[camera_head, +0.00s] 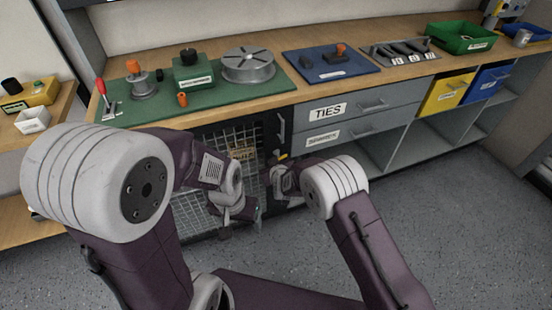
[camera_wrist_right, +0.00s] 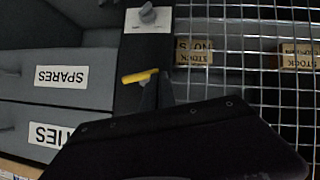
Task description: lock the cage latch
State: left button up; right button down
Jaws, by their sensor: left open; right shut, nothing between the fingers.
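The cage has a wire mesh door (camera_head: 222,140) under the bench; the mesh also shows at the right of the right wrist view (camera_wrist_right: 255,60). The latch's yellow lever (camera_wrist_right: 140,76) lies nearly level on a dark post beside the mesh; in the head view the yellow lever (camera_head: 282,156) is small. My right gripper (camera_head: 279,178) is shut and empty, close below the lever. In the wrist view its dark body covers the lower middle, and contact with the lever cannot be told. My left gripper (camera_head: 241,212) is open in front of the mesh.
Drawers marked TIES (camera_head: 328,111) and SPARES (camera_head: 323,139) stand right of the cage. A grey knob on a white plate (camera_wrist_right: 135,22) sits on the same post. Boxes (camera_wrist_right: 193,52) lie behind the mesh. The bench holds a green mat (camera_head: 215,96). The grey floor (camera_head: 440,210) at right is clear.

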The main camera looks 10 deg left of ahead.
jog(key=shift+s+a+f+n+t+h+p, duration=0.15)
jog(key=shift+f+n+t+h+p, duration=0.15)
jog(key=shift+f+n+h+p, duration=0.45)
jog(key=shift+w+f+m+y, duration=0.15)
jog(key=shift+f, duration=0.4)
jog(key=shift+w+f+m+y, duration=0.1)
jog(key=shift+f, duration=0.4)
dwell(1.0)
jog(key=shift+d+r+p, duration=0.2)
jog(key=shift+r+p, duration=0.6)
jog(key=shift+r, duration=0.05)
